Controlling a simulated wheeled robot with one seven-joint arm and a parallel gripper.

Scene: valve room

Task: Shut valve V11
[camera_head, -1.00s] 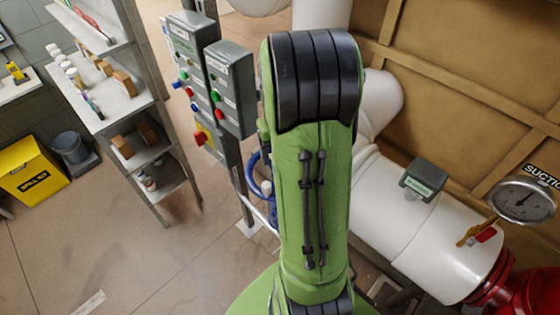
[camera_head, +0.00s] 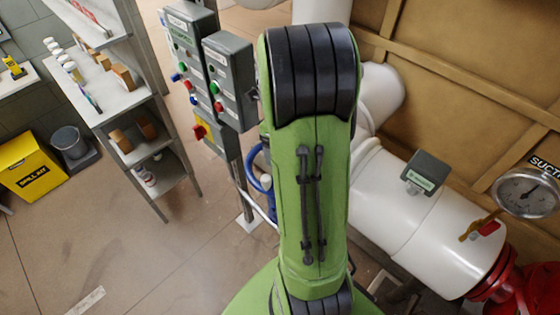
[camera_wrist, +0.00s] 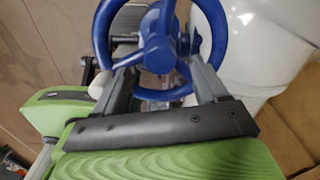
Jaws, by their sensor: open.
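A blue handwheel (camera_wrist: 101,36) with a hub and spokes fills the top middle of the wrist view. In the head view only a slice of its blue rim (camera_head: 256,170) shows beside my green arm, which hides the rest. No V11 tag is readable on it. My gripper (camera_wrist: 160,76) is open, its two grey fingers spread apart at the lower part of the wheel. The fingers overlap the rim in the picture; I cannot tell whether they touch it. In the head view my gripper is hidden behind my arm.
Control boxes (camera_head: 230,82) on a post stand left of my arm. A white pipe (camera_head: 400,215) with a gauge (camera_head: 527,193) and red flange runs at the right. A shelf (camera_head: 120,100) and yellow spill kit bin (camera_head: 30,168) stand left. Floor between is mostly clear.

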